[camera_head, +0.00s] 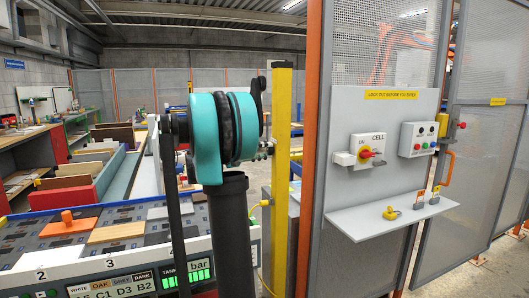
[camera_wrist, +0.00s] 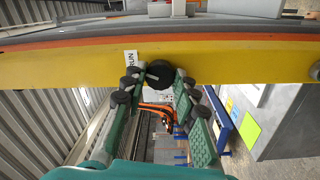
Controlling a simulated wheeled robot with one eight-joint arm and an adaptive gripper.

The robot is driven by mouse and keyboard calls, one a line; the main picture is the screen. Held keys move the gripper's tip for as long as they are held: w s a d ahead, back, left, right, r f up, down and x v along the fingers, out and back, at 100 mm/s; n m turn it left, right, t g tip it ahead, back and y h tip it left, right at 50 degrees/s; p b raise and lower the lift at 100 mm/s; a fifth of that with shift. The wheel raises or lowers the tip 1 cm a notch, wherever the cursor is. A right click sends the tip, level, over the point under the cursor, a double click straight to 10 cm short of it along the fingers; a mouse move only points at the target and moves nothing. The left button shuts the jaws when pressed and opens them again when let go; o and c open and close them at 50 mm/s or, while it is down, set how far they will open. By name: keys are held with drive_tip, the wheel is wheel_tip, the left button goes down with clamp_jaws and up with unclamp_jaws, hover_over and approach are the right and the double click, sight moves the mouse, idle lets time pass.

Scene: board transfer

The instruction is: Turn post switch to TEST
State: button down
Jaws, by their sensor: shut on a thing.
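The yellow post (camera_head: 282,170) stands upright right of my arm in the head view. In the wrist view the post (camera_wrist: 70,68) crosses the picture sideways. A round black switch knob (camera_wrist: 160,70) sits on its face between the fingertips of my gripper (camera_wrist: 157,80). The gripper is shut on this knob. A white label beside it, partly covered by the left finger, seems to read RUN (camera_wrist: 130,57). No TEST label can be made out. In the head view my teal and black arm hides most of the gripper and the knob.
Right of the post is a mesh fence with a grey panel holding a red and yellow CELL switch (camera_head: 367,153), a button box (camera_head: 419,139) and a shelf (camera_head: 390,214).

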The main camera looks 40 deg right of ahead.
drive_tip(key=n, duration=0.4)
drive_tip(key=shift+n, duration=0.4)
idle(0.4)
drive_tip(key=c, duration=1.2)
unclamp_jaws()
drive_tip(key=shift+o, duration=0.2)
drive_tip(key=v, duration=1.2)
